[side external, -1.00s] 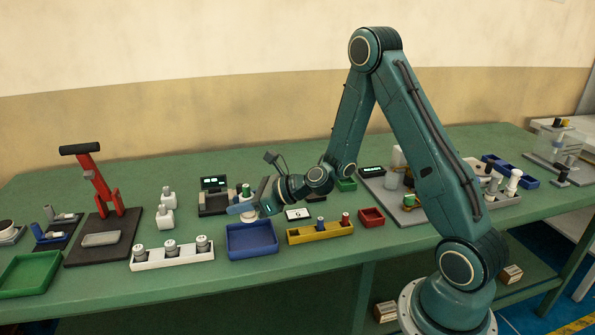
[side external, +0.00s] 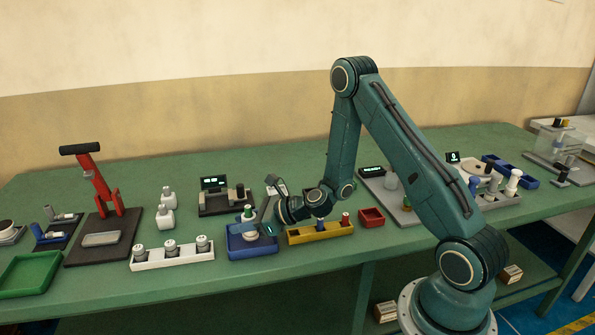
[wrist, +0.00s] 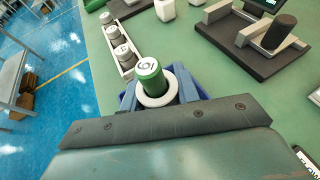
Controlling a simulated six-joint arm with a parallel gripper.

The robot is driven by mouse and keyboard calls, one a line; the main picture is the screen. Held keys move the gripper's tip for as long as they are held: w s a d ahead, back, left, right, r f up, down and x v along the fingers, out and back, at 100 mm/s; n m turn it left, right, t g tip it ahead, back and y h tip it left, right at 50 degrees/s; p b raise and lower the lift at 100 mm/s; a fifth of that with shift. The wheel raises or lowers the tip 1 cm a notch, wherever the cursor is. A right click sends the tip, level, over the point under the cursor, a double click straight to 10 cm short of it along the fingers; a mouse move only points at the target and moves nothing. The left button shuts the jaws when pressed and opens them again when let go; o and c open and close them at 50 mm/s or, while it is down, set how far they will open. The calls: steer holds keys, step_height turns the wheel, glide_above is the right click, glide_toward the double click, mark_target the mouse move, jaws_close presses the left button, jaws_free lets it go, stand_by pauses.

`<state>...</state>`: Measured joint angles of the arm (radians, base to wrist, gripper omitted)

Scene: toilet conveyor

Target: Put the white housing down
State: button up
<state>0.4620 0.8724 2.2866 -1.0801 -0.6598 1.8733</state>
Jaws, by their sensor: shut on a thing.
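The white housing shows in the wrist view (wrist: 157,97) as a pale round collar below a green, numbered top (wrist: 149,69). My gripper (side external: 250,226) is shut on it, with blue fingers on either side. In the side view the housing (side external: 248,217) is upright, low over or in the blue tray (side external: 252,252). My fingers partly cover it there, and I cannot tell whether its base touches the tray floor.
A yellow rack (side external: 320,234) is close on the right. A dark fixture (side external: 226,203) stands behind. The green bench in front is clear.

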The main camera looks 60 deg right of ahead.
steer(key=shift+f, duration=0.75)
steer(key=shift+f, duration=0.1)
steer(key=o, duration=1)
steer(key=shift+o, duration=0.2)
steer(key=shift+s+d+r, duration=0.1)
steer(key=shift+s+r, duration=0.05)
steer(key=shift+r, duration=0.05)
steer(key=shift+v, duration=3.6)
